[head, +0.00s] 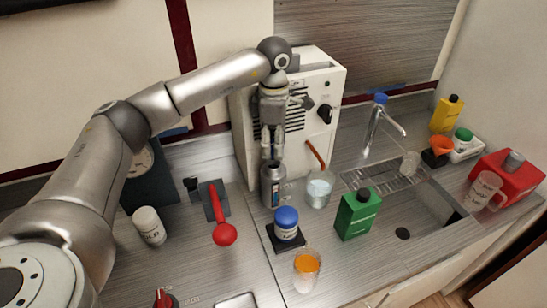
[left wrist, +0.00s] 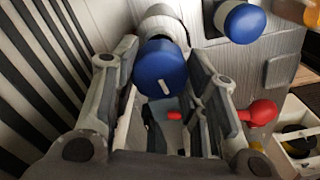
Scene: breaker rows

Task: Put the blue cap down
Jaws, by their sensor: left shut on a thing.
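My left gripper (head: 271,152) is upright, pointing down just above a grey metal bottle (head: 272,188) in front of the white machine. In the left wrist view the blue cap (left wrist: 160,68) lies between the two fingers, and the gripper is shut on it. The metal bottle (left wrist: 160,22) shows directly behind the cap there. I cannot tell whether the cap touches the bottle's top. In the head view the fingers hide the cap. My right gripper is not in view.
A white jar with a blue lid (head: 287,224) stands on a dark square pad close in front. A beaker (head: 319,190) and a green bottle (head: 357,213) stand to the right. Some counter (head: 215,267) is bare at the front left.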

